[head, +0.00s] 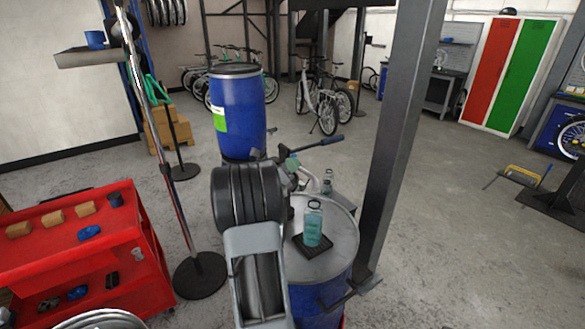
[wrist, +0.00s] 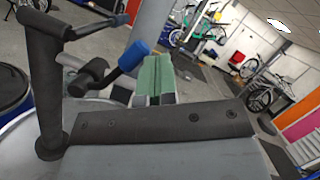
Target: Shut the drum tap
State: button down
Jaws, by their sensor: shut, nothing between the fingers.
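The drum lever (head: 325,142), a dark bar with a blue end, sticks out to the right and slightly up beside the upright blue drum (head: 238,115). In the wrist view a blue-ended lever (wrist: 133,57) slants up to the right. My gripper (head: 291,161), with green-tipped fingers, is shut and empty just below and left of the lever in the head view. In the wrist view its green fingers (wrist: 155,78) are together, just right of the blue end; I cannot tell whether they touch. The tap's body is mostly hidden behind my arm.
A second blue drum (head: 345,235) with a grey top holds a teal bottle (head: 313,223) on a dark mat. A grey post (head: 395,150) stands right of it. A pole stand (head: 200,275) and a red cart (head: 130,225) are at left.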

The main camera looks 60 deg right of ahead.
jog(key=shift+w+r, duration=0.3)
jog(key=shift+r, duration=0.05)
dwell(0.3)
jog(key=a+f+b, duration=0.2)
jog(key=a+b, duration=0.1)
jog(key=a, duration=1)
jog(key=shift+s+f, duration=0.15)
jog(key=shift+f, duration=0.15)
